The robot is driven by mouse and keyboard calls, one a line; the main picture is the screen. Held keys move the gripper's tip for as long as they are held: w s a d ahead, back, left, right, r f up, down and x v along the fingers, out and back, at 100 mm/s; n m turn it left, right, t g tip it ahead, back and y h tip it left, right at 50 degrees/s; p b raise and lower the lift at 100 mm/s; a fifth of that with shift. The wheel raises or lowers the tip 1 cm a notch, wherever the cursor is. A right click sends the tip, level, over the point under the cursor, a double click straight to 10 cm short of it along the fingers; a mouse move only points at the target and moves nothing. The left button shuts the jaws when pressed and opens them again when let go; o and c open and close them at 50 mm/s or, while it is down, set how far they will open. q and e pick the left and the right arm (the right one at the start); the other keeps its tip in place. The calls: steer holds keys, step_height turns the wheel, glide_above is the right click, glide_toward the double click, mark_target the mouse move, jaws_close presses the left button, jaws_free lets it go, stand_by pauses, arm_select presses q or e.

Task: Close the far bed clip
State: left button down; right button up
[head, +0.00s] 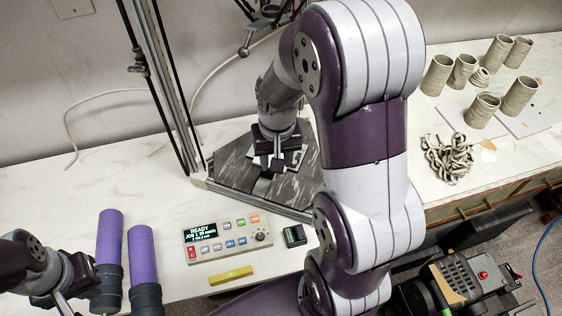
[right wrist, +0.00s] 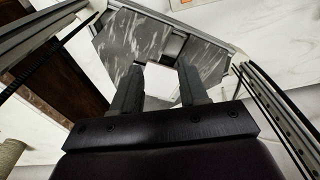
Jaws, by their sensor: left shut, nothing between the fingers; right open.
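The printer bed (head: 240,168) is a dark marbled plate at the foot of the printer's uprights. It also shows in the right wrist view (right wrist: 118,45). My right gripper (head: 277,163) is over the bed, pointing down. In the right wrist view its fingers (right wrist: 158,80) are apart, with a pale white plate (right wrist: 163,84) showing beyond and between them. Small dark and light parts show at the bed by the fingers, but I cannot tell which is the far bed clip or how it stands. My left gripper (head: 84,274) is shut and empty at the lower left, beside the purple cylinders.
A control box (head: 228,238) reading READY, a yellow bar (head: 231,275) and a small black box (head: 294,235) lie before the bed. Clay cups (head: 437,76) and clay coils (head: 448,158) are at right. Uprights (head: 167,95) rise beside the bed.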

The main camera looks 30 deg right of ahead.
steer(key=w+d+m+b, duration=0.3)
steer(key=w+d+m, duration=0.2)
steer(key=d+m, duration=0.3)
steer(key=g+b, duration=0.1)
steer(key=b, duration=0.4)
glide_toward(297, 159)
steer(key=shift+s+a+f, duration=0.2)
steer(key=shift+s+a, duration=0.2)
steer(key=shift+a, duration=0.05)
steer(key=shift+s+a+f, duration=0.2)
steer(key=shift+s+a, duration=0.2)
steer(key=shift+a, duration=0.05)
step_height(297, 159, down, 6)
steer(key=shift+f+p, duration=0.1)
steer(key=shift+p, duration=0.2)
jaws_close()
